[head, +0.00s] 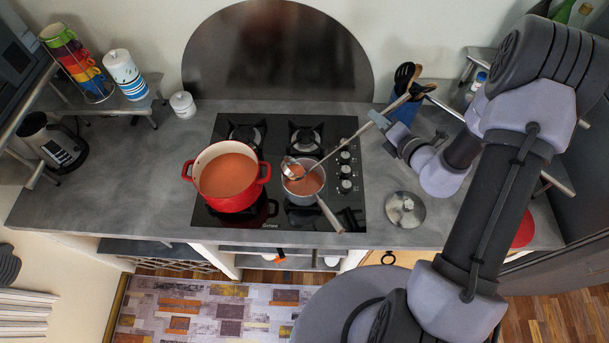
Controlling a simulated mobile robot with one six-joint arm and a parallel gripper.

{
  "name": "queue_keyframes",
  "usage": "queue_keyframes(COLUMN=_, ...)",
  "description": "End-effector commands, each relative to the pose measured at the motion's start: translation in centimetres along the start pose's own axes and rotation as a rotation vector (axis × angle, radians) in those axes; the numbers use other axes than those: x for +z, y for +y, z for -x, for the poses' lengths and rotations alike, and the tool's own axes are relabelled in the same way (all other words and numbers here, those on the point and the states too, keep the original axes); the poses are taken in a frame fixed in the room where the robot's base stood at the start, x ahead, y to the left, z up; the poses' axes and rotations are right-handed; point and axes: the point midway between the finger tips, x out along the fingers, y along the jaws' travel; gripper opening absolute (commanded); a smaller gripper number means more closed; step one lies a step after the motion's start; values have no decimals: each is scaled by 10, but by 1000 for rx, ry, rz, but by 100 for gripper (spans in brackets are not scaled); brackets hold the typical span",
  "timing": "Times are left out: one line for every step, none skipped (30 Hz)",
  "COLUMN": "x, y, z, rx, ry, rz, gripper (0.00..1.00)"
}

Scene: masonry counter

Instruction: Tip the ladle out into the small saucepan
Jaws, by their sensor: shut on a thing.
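The ladle (292,168) has a metal bowl and a long handle rising to the right. Its bowl is over the left side of the small saucepan; whether it touches the rim or how tilted it is I cannot tell. The small saucepan (317,194) is grey, stands on the front right burner and holds orange-red soup. Its handle points toward the front right. My gripper (382,120) is shut on the ladle's handle, to the right of and above the pan. What the ladle bowl holds is too small to tell.
A red pot (238,203) of the same-coloured soup stands left of the saucepan on the black hob (272,235). A lid (405,210) lies on the counter to the right. A blue utensil holder (404,112) stands behind my gripper. The counter left of the hob is mostly clear.

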Motion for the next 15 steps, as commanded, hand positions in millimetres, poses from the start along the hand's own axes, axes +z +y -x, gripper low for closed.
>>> queue_keyframes(x=0, y=-1, z=0, rx=0, ry=1, rz=-3, gripper=0)
queue_keyframes(x=0, y=-1, z=0, rx=1, ry=1, rz=-4, gripper=0)
queue_keyframes(x=1, y=-2, z=0, rx=1, ry=2, rz=-6, gripper=0)
queue_keyframes(x=1, y=-2, z=-1, rx=1, ry=2, rz=-8, gripper=0)
queue_keyframes(x=1, y=-3, z=-1, rx=2, ry=3, rz=-10, gripper=0)
queue_keyframes(x=1, y=-3, z=-1, rx=2, ry=4, rz=-13, gripper=0)
queue_keyframes(x=1, y=-4, z=-1, rx=2, ry=5, rz=-15, gripper=0)
queue_keyframes(x=0, y=-4, z=-1, rx=3, ry=6, rz=-18, gripper=0)
queue_keyframes(x=0, y=-5, z=-2, rx=3, ry=7, rz=-21, gripper=0)
queue_keyframes(x=0, y=-6, z=-2, rx=3, ry=8, rz=-23, gripper=0)
queue_keyframes(x=0, y=-6, z=-2, rx=4, ry=9, rz=-25, gripper=0)
queue_keyframes(x=0, y=-7, z=-2, rx=4, ry=10, rz=-27, gripper=0)
queue_keyframes(x=0, y=-7, z=-2, rx=4, ry=10, rz=-29, gripper=0)
queue_keyframes(x=0, y=-8, z=-2, rx=5, ry=11, rz=-30, gripper=0)
queue_keyframes(x=0, y=-8, z=-3, rx=5, ry=11, rz=-32, gripper=0)
